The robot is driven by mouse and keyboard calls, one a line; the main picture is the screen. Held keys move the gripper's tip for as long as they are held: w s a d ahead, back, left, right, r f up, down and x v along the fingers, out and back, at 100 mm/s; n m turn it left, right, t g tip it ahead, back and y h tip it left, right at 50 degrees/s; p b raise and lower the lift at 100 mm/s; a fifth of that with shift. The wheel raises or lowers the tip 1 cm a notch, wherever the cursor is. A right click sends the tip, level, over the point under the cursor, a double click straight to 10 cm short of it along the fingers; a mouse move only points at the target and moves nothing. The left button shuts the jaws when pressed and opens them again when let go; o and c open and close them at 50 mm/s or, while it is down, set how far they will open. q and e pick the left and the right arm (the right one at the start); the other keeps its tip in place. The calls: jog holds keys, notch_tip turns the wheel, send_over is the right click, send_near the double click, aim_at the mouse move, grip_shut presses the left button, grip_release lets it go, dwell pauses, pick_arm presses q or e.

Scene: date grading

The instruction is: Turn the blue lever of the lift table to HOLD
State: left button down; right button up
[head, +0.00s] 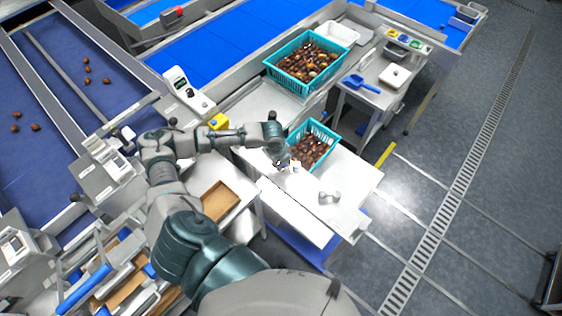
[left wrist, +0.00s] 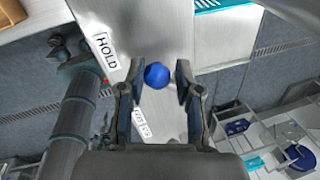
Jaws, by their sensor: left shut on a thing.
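The lift table (head: 345,175) has a pale top and stands in the middle of the head view. My left gripper (head: 284,164) reaches down at its near left edge. A HOLD label (left wrist: 105,48) is up and to the left of the knob. A second label (left wrist: 142,128) lies below it, partly hidden by a finger and too small to read. The lever's shaft is hidden. My right gripper is not in view.
A teal crate of dates (head: 329,136) stands on the far part of the lift table. A small grey object (head: 329,198) stands on its top. A larger teal crate (head: 272,70) is behind. A brown tray (head: 219,201) lies to the left. The floor at right is clear.

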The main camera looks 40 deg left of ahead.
pick_arm(q)
jog(key=c, duration=1)
grip_release()
jog(key=shift+d, duration=0.25)
jog(key=shift+c, duration=0.2)
jog(key=o, duration=0.3)
jog(key=shift+w, duration=0.1)
notch_tip(320, 180, up, 12)
jog(key=s, duration=0.2)
jog(key=shift+a+f, duration=0.15)
jog(key=shift+a, duration=0.05)
jog(key=shift+a, duration=0.15)
